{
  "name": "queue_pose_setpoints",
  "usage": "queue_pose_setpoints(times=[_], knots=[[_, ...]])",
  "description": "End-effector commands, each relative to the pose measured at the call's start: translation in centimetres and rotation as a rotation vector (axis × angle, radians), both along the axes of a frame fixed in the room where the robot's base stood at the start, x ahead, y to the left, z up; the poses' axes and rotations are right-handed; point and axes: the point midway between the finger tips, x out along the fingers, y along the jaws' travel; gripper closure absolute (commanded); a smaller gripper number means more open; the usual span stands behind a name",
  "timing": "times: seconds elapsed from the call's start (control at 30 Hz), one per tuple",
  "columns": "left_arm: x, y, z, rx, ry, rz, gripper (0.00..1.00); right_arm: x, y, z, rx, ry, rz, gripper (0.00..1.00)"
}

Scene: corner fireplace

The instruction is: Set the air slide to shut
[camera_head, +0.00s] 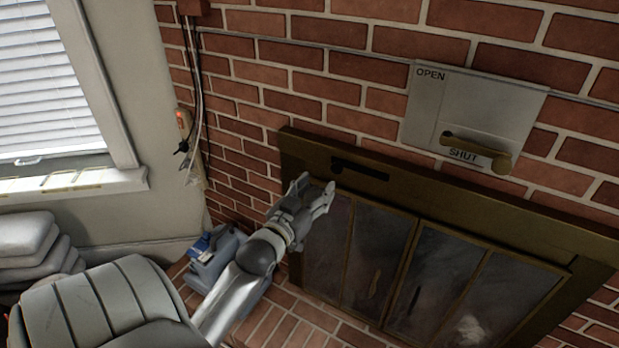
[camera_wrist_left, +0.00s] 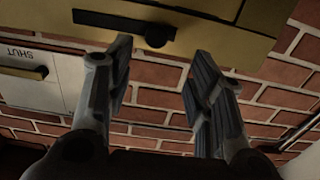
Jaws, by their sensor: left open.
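The air slide appears to be the dark slot (camera_head: 368,174) with a small black knob (camera_head: 337,165) in the bronze fireplace frame. The knob sits at the slot's left end in the head view. In the left wrist view the slot (camera_wrist_left: 112,23) and round knob (camera_wrist_left: 157,36) show at the top, the knob between and beyond the fingertips. My left gripper (camera_head: 316,188) is open and empty, just below and left of the knob in the head view, with no visible contact. No open or shut marks are legible by the slot. My right gripper is out of view.
A grey wall plate (camera_head: 428,105) marked OPEN and SHUT, with a bronze handle (camera_head: 475,143) near SHUT, is up right. Glass fireplace doors (camera_head: 370,262) lie below the frame. A blue-grey container (camera_head: 213,262) stands on the floor by the wall; cables hang above it.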

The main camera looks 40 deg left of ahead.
Motion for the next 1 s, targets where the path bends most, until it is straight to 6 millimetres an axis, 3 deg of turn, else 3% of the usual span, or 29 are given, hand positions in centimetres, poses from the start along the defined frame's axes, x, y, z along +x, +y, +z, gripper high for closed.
queue_pose_setpoints(times=[0.27,0.87,0.93,1.0], knots=[[-2.4,-0.6,0.0,0.000,0.000,0.000,0.51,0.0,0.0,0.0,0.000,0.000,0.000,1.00],[-2.5,-0.6,0.0,0.000,0.001,0.000,0.51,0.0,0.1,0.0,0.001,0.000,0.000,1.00],[-2.4,-0.6,-0.7,-0.003,0.012,0.000,0.51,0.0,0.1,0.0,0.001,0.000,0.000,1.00],[-2.2,-0.6,-2.5,-0.013,0.044,0.001,0.51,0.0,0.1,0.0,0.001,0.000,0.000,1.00]])
